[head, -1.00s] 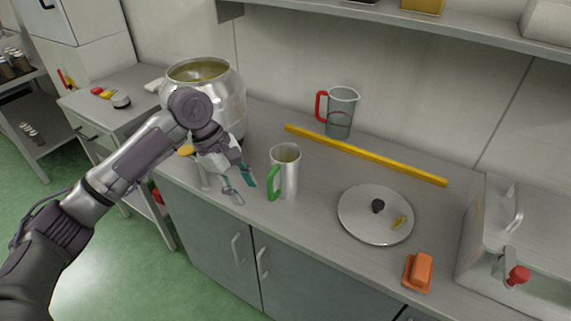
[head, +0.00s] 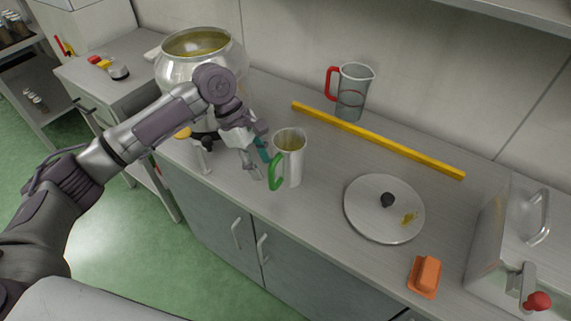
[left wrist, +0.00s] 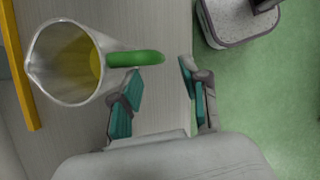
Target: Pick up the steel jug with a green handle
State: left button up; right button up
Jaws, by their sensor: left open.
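The steel jug (head: 292,160) with a green handle (head: 275,172) stands upright on the steel worktop, near its front edge. My left gripper (head: 257,165) is open, just left of the jug and close to the handle. In the left wrist view the jug (left wrist: 60,62) is seen from above, with a yellowish inside, and its green handle (left wrist: 136,58) points toward the open fingers (left wrist: 155,90). The handle's end lies ahead of the gap between the fingertips, nearer the left finger. I cannot tell whether they touch. My right gripper is not in view.
A large steel pot (head: 200,60) stands behind my left arm. A yellow bar (head: 375,140) and a clear jug with a red handle (head: 352,92) are behind the steel jug. A round lid (head: 365,215), an orange block (head: 425,275) and a steel box (head: 510,235) are to the right.

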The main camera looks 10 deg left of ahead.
aim_at(270, 177)
pick_arm(q)
jog(key=p+x, duration=0.1)
jog(key=x, duration=0.4)
jog(key=shift+w+d, duration=0.1)
grip_shut()
